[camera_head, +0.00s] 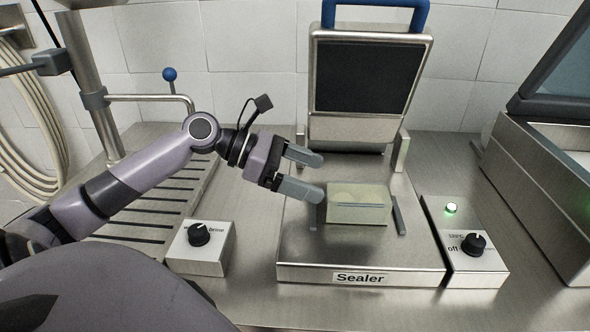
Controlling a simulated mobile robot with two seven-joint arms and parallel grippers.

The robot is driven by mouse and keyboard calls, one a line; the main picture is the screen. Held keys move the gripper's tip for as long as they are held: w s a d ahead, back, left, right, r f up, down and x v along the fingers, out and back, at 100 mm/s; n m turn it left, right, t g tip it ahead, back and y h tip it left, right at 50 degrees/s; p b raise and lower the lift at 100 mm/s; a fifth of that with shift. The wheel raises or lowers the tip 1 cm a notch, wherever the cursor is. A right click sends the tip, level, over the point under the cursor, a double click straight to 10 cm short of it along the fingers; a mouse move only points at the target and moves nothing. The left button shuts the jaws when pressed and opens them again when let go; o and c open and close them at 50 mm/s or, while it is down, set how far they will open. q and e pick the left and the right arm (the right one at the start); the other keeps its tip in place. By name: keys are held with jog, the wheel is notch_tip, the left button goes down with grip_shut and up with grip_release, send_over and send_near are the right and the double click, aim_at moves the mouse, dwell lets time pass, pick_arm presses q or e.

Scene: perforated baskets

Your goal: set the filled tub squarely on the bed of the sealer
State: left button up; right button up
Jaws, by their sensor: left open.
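The tub (357,205) is a pale yellowish-green box with a dark line across its top. It sits on the metal bed of the sealer (360,253), between two short grey side guides, and looks roughly in line with them. The sealer's lid (367,77), with a dark panel and a blue handle, stands raised behind. My left gripper (321,176) is open and empty, just to the left of the tub, its near fingertip close to the tub's left end. I cannot tell whether that fingertip touches it. My right gripper is not in view.
A control box with a knob marked "off" and a lit green light (450,208) stands right of the bed. Another knob box (200,246) stands at left, by a slotted drain board (150,205). A large metal machine (545,185) fills the right edge.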

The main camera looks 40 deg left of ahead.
pick_arm(q)
jog(key=shift+v, duration=1.25)
